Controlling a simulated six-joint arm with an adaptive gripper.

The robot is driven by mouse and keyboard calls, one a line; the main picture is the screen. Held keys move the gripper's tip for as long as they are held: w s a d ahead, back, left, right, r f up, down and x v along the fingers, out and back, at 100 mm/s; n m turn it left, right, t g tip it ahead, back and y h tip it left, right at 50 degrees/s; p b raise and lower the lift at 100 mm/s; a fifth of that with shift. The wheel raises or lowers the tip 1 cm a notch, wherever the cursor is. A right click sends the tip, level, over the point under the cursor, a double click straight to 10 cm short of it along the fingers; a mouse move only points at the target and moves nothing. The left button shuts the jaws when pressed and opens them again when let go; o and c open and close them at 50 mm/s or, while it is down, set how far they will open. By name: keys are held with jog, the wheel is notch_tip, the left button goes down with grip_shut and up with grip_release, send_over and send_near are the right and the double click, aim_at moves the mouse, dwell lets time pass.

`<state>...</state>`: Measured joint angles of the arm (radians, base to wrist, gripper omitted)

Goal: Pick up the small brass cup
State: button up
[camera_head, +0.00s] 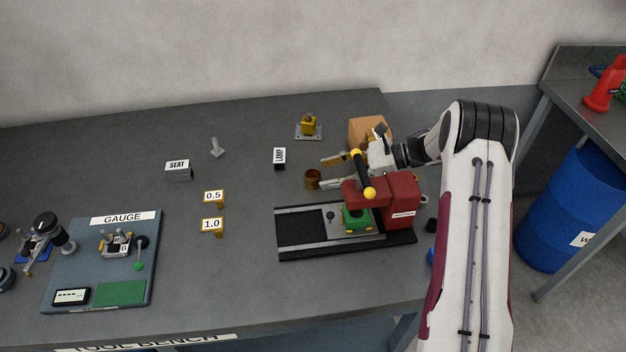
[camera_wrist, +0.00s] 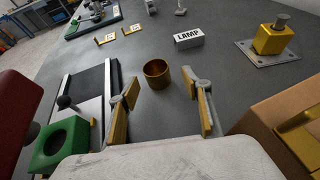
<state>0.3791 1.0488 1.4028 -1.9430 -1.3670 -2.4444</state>
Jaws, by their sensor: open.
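The small brass cup (camera_head: 312,179) stands upright on the grey table, just behind the black and red machine in the head view. In the wrist view the cup (camera_wrist: 157,74) shows its open, empty top, ahead of my gripper (camera_wrist: 164,104) and roughly centred between the fingers. My gripper (camera_head: 325,172) is open and empty in the head view, with its fingertips pointing left at the cup. The tips look close to the cup; I cannot tell whether they touch it.
The red press (camera_head: 392,205) on its black base is close to my gripper. A cardboard box (camera_head: 369,129) stands behind my wrist. A LAMP block (camera_head: 279,158) and a yellow block (camera_head: 309,125) on a plate lie beyond the cup.

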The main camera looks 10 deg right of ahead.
aim_at(313, 178)
jog(key=shift+a, duration=0.1)
jog(key=shift+s+x, duration=0.15)
jog(key=shift+x, duration=1.1)
jog(key=shift+s+x, duration=0.1)
jog(key=shift+x, duration=1.15)
jog(key=shift+a, duration=0.1)
jog(key=c, duration=1.2)
